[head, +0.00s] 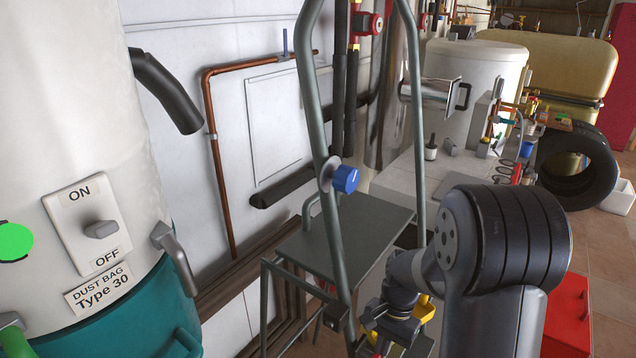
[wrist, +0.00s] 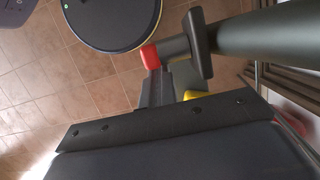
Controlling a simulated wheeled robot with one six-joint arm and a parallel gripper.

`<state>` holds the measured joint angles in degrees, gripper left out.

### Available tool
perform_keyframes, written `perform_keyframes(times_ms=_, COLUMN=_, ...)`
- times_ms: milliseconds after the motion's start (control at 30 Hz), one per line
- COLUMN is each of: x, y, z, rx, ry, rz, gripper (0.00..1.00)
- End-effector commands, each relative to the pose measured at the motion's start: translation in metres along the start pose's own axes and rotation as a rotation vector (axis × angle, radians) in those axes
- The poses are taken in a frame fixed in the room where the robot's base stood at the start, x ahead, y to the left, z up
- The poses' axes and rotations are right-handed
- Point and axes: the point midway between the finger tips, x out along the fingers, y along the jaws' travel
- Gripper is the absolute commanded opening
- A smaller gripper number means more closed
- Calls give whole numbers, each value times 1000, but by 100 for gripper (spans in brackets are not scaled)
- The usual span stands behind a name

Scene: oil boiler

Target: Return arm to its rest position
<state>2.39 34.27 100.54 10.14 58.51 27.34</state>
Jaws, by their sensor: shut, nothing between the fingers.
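My arm rises at the right of the head view, with its large dark joint (head: 510,240) nearest the camera. It bends down to the left, and my gripper (head: 374,318) hangs low beside the grey platform ladder (head: 345,240). The gripper is small and partly hidden there; it is shut and holds nothing. I cannot tell whether it touches the ladder. The wrist view looks down on the tiled floor (wrist: 90,85), with a dark bolted plate (wrist: 150,122) across the bottom. A red-tipped dark part and a yellow part show beyond it.
A white-and-teal dust collector with an ON/OFF switch (head: 97,228) fills the left. A copper pipe (head: 217,165) runs along the white wall. A red box (head: 567,315), a black tyre (head: 578,168) and tanks stand at the right. Open tiled floor (head: 612,275) shows at the right edge.

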Motion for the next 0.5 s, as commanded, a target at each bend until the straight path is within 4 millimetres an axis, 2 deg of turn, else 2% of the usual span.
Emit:
perform_keyframes(times_ms=333, x=4, y=1, z=3, rx=0, ry=-10, rz=5, gripper=0)
perform_keyframes(times_ms=500, x=-2, y=1, z=3, rx=0, ry=-10, rz=4, gripper=0)
